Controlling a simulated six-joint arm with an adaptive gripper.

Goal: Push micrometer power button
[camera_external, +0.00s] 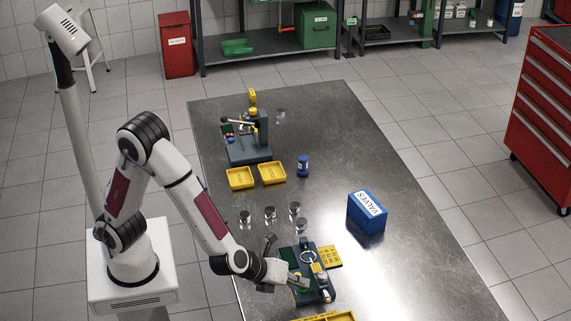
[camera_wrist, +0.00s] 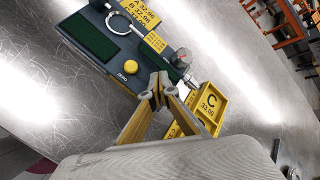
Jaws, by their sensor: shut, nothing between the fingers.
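The micrometer station (camera_wrist: 70,22) is a dark grey-blue base with a dark green screen-like panel (camera_wrist: 88,38), a ring-shaped frame (camera_wrist: 118,20) and a round yellow button (camera_wrist: 131,67). A small white label beside the button is too small to read surely. A grey cylinder with a red mark (camera_wrist: 182,58) stands near the far edge. In the external view the station (camera_external: 322,289) stands on the table's near part. My gripper (camera_wrist: 160,88) is shut and empty, its tips over the station's edge, right of and apart from the yellow button. It also shows in the external view (camera_external: 303,282), over the station.
A yellow number plate (camera_external: 329,257) adjoins the station. Several metal cylinders (camera_external: 270,213) stand behind it, and a blue VALVES box (camera_external: 366,217) stands to the right.

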